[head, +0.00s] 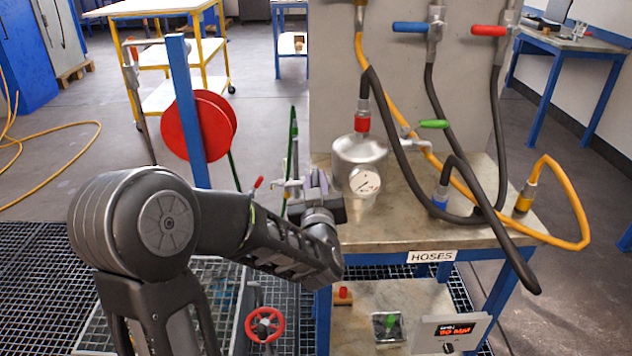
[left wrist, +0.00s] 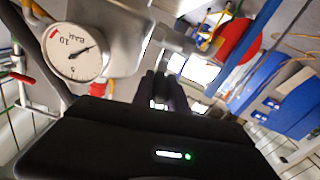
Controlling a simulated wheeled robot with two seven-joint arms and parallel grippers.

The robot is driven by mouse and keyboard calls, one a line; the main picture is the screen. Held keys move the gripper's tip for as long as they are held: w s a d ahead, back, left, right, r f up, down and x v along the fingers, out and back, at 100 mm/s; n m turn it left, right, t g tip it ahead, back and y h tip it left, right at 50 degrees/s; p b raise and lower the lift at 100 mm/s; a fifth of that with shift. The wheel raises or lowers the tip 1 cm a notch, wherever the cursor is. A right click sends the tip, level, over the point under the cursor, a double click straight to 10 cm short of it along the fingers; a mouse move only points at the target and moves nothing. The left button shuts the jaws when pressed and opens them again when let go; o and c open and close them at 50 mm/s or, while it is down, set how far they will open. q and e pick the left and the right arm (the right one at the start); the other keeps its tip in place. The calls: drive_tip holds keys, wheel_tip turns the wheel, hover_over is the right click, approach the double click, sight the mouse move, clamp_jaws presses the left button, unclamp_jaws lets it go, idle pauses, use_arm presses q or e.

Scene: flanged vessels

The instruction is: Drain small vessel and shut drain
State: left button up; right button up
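The small metal vessel (head: 358,150) stands on the bench's left end, with a round gauge (head: 364,183) on its front. A red collar (head: 362,125) joins a dark hose to its top. The gauge also fills the upper left of the left wrist view (left wrist: 75,52). My left gripper (head: 322,192) is just left of the vessel; its fingers show close together in the left wrist view (left wrist: 162,92). I cannot tell whether anything is between them. A red-tipped lever (head: 258,182) on pipework is left of the gripper. The vessel's drain is not clearly visible. My right gripper is out of view.
A green-handled valve (head: 433,124), a blue-handled valve (head: 410,28) and a red-handled valve (head: 488,30) are at the panel. Hoses loop over the bench (head: 470,235). A red handwheel (head: 265,323) is below my left arm. A red reel (head: 200,125) stands behind.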

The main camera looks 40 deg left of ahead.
use_arm(q)
clamp_jaws()
idle(0.9)
